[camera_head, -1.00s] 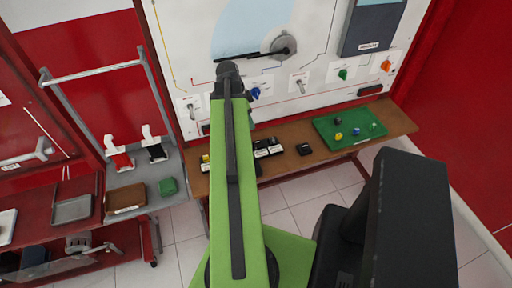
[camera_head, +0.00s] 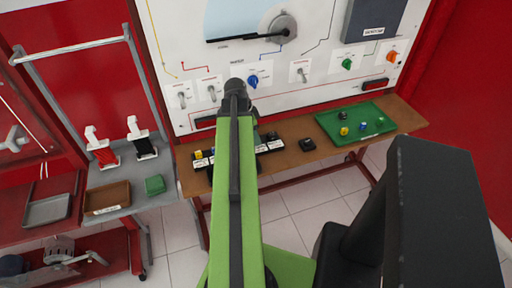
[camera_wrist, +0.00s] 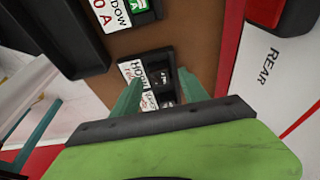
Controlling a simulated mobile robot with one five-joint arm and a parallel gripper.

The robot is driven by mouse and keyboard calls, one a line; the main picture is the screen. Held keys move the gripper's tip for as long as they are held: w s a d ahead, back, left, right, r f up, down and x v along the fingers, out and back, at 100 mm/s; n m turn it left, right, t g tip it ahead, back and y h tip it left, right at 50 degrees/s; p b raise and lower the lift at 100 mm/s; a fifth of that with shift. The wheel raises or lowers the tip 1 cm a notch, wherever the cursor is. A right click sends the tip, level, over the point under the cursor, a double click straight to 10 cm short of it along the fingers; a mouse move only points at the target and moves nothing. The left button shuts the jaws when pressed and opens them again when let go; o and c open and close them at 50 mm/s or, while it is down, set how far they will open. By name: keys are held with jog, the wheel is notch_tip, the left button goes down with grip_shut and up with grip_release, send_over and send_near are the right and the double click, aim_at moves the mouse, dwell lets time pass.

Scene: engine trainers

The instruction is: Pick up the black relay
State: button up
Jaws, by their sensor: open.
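In the head view, a small black block (camera_head: 307,144), which looks like a relay, lies alone on the brown bench (camera_head: 285,163), right of a row of labelled black holders (camera_head: 270,142). Another small dark piece (camera_head: 343,115) lies in the green tray (camera_head: 332,128); I cannot tell which is the task's relay. My arm hides part of the holder row and my gripper in the head view. In the wrist view, my gripper (camera_wrist: 160,92) is open, its two green fingers apart. A black holder labelled HORN (camera_wrist: 150,75) shows beyond and partly between them.
A white wall panel (camera_head: 300,80) with knobs and switches rises behind the bench. In the wrist view, another labelled holder (camera_wrist: 130,15) is near the top. A grey cart (camera_head: 135,190) with a brown tray (camera_head: 106,197) and green box (camera_head: 155,185) stands left. Bench between block and tray is clear.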

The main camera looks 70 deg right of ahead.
jog(key=shift+x, duration=0.75)
jog(key=shift+r, duration=0.15)
grip_shut()
jog(key=shift+r+p, duration=0.55)
notch_tip(320, 180, up, 4)
jog(key=p, duration=0.4)
jog(key=s+r+p, duration=0.6)
jog(key=s, duration=0.6)
jog(key=shift+w+d+r+p, duration=0.15)
jog(key=shift+r+p, duration=2.8)
